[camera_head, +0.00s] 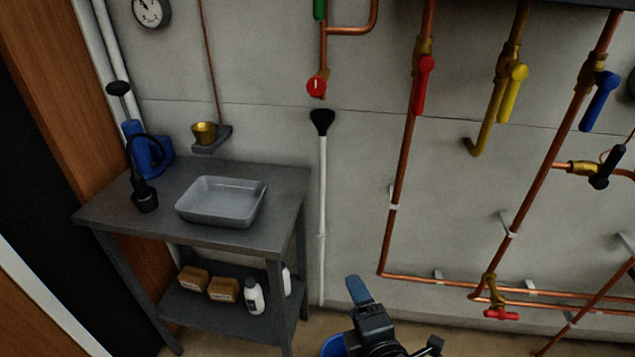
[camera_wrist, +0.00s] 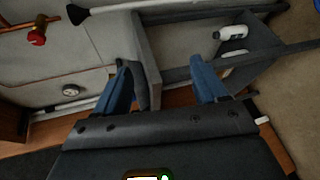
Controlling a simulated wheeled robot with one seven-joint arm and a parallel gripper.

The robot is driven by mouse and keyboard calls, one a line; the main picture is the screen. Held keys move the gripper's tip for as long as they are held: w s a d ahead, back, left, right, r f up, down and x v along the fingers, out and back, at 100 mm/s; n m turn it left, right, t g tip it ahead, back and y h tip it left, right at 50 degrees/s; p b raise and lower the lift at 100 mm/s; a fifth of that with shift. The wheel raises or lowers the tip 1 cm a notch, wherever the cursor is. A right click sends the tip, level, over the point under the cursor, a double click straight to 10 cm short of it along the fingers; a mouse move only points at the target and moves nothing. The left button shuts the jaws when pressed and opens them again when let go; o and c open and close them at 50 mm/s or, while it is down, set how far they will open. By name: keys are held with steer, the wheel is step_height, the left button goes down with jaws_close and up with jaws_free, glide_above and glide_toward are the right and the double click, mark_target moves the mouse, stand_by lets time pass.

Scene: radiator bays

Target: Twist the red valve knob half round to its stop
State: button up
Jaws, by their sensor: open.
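The round red valve knob (camera_head: 317,86) with a white mark sits at the lower end of a copper pipe on the wall, left of the centre line in the head view. It also shows at the upper left of the wrist view (camera_wrist: 37,37). My gripper (camera_head: 359,290) is low in the head view, well below the knob and apart from it. In the wrist view my gripper (camera_wrist: 162,76) has its two blue fingers spread wide with nothing between them.
A white pole (camera_head: 322,210) with a black head leans on the wall below the knob. A workbench (camera_head: 250,237) with a grey tray (camera_head: 220,218) stands at left. A red lever (camera_head: 423,85), yellow lever (camera_head: 514,92) and red tee handle (camera_head: 501,314) are at right.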

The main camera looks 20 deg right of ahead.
steer(key=w+a+r+n+h, duration=0.1)
steer(key=w+r+n, duration=0.4)
steer(key=w, duration=0.7)
steer(key=n+t+h, duration=0.2)
steer(key=n+h, duration=0.4)
glide_toward(315, 90)
steer(key=x, duration=0.4)
steer(key=shift+r, duration=0.15)
steer(key=shift+x, duration=3.9)
steer(key=shift+c, duration=0.2)
steer(key=c, duration=1)
